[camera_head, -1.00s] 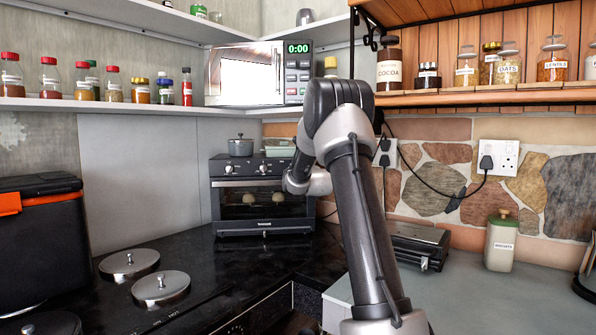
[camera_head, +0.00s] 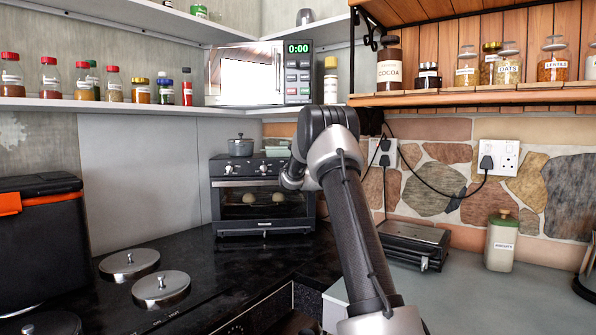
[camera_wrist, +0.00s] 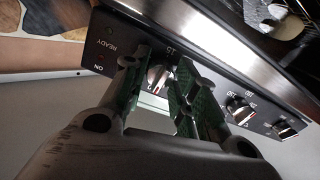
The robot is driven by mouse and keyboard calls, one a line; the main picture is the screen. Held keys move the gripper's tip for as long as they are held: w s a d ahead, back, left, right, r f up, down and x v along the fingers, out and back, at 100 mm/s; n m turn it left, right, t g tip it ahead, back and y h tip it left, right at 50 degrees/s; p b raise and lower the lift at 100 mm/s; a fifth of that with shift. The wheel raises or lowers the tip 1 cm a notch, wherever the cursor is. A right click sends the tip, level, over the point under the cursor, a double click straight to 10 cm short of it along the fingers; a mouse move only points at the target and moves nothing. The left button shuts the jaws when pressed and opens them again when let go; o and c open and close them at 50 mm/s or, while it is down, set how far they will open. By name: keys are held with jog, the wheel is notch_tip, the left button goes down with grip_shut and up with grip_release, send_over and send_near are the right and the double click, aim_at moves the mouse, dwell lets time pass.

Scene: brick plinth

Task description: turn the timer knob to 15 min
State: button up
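The timer knob (camera_wrist: 158,77) is a small silver dial on the black control panel of the toaster oven (camera_head: 264,228). In the wrist view it sits between the two fingers of my gripper (camera_wrist: 164,72), near a printed 15. My gripper is open, with one finger on each side of the knob; I cannot tell whether either finger touches it. In the head view my arm hides the gripper and the right end of the panel. Two other oven knobs show in the wrist view, a middle one (camera_wrist: 240,108) and an outer one (camera_wrist: 283,128).
A grey pot (camera_head: 241,147) and a light green dish (camera_head: 279,152) stand on the oven. A microwave (camera_head: 298,75) is on the shelf above. A black grill (camera_head: 415,240) and a biscuit jar (camera_head: 502,243) stand right of my arm. Pan lids (camera_head: 160,288) lie on the hob.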

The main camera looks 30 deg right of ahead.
jog(key=c, duration=0.4)
jog(key=shift+o, duration=0.2)
